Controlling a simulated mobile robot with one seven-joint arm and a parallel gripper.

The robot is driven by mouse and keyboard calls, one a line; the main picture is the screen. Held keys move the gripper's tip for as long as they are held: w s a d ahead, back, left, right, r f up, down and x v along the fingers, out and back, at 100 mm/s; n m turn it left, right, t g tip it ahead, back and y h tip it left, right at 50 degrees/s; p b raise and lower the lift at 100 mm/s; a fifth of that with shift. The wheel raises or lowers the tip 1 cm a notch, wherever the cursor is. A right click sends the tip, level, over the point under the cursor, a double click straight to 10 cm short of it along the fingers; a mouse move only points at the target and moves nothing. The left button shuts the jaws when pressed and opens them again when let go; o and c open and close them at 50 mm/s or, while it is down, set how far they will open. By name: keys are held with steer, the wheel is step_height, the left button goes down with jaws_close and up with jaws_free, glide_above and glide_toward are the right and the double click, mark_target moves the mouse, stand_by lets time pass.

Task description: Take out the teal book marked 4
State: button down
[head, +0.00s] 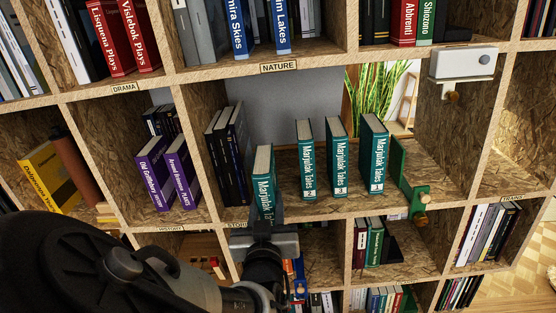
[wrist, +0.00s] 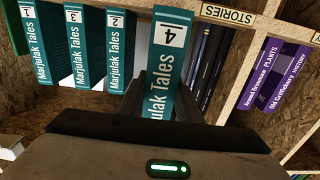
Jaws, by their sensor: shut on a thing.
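The teal book marked 4 (head: 263,180) is the leftmost of the teal Marjulak Tales books in the middle compartment, and stands forward of the others near the shelf's front edge. Its spine and number show large in the wrist view (wrist: 172,45). My gripper (head: 263,222) is shut on the lower part of this book, with its fingers around the spine (wrist: 163,108). The base of the book is hidden by my gripper. To its right stand the teal books marked 2 (head: 306,160), 3 (head: 338,158) and 1 (head: 375,155), upright with gaps between.
Several dark books (head: 228,155) stand close to the left of book 4. A green bookend (head: 412,182) is right of book 1. A white box with a knob (head: 462,62) is on the right partition. Purple books (head: 165,172) stand in the compartment to the left.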

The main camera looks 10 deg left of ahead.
steer(key=shift+p+v, duration=0.45)
steer(key=shift+v, duration=2.35)
steer(key=shift+s+r, duration=0.1)
steer(key=shift+d, duration=0.1)
